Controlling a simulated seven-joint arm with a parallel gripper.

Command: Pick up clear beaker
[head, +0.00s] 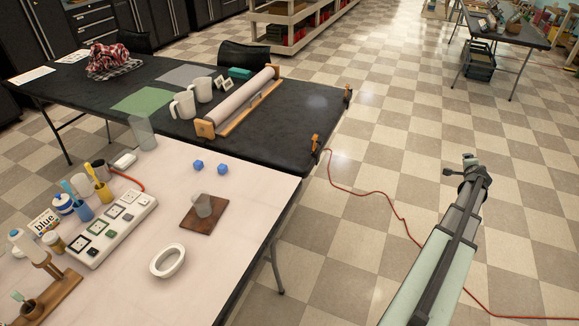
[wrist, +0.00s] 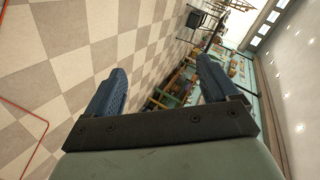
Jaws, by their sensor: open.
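A small clear beaker (head: 203,205) stands upright on a brown wooden board (head: 190,221) on the white table in the head view. A taller clear cylindrical vessel (head: 142,132) stands at that table's far edge; I cannot tell whether it is a beaker too. My gripper (head: 469,162) is at the right, over the checkered floor, well away from both. In the wrist view its two blue fingers (wrist: 160,85) are spread apart with nothing between them. Neither clear vessel shows in the wrist view.
A white oval dish (head: 167,261) lies nearest the board. Two blue cubes (head: 198,165) lie behind it. A switch panel (head: 113,223) and cups fill the table's left. A black table (head: 310,104) adjoins behind. Open floor lies between my arm and the white table.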

